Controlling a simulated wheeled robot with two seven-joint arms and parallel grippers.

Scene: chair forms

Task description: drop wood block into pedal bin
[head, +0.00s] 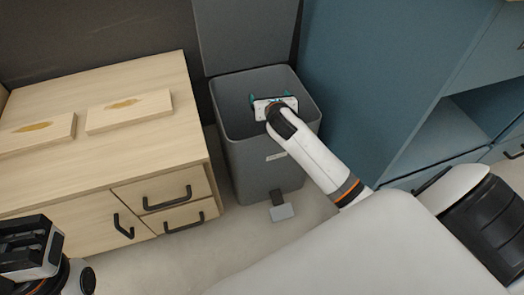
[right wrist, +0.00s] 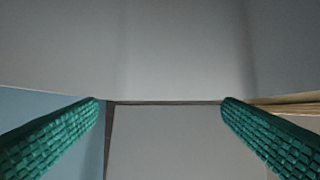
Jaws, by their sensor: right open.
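The grey pedal bin (head: 262,160) stands on the floor with its lid (head: 245,35) raised and its pedal (head: 282,212) at the front. My right gripper (head: 271,97) is over the bin's mouth. Its green fingers are apart, and in the right wrist view (right wrist: 160,105) nothing shows between them. Two flat pale wood blocks, a left one (head: 37,146) and a right one (head: 128,122), each with a brownish oval mark, lie on the wooden cabinet. No block shows in the visible part of the bin; my gripper hides some of it. My left gripper (head: 30,243) is at the lower left, its jaws unclear.
The wooden cabinet (head: 130,72) with drawers and black handles stands left of the bin. A blue cabinet (head: 375,70) with an open shelf stands to the right. Some floor (head: 175,262) is clear in front of the wooden cabinet.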

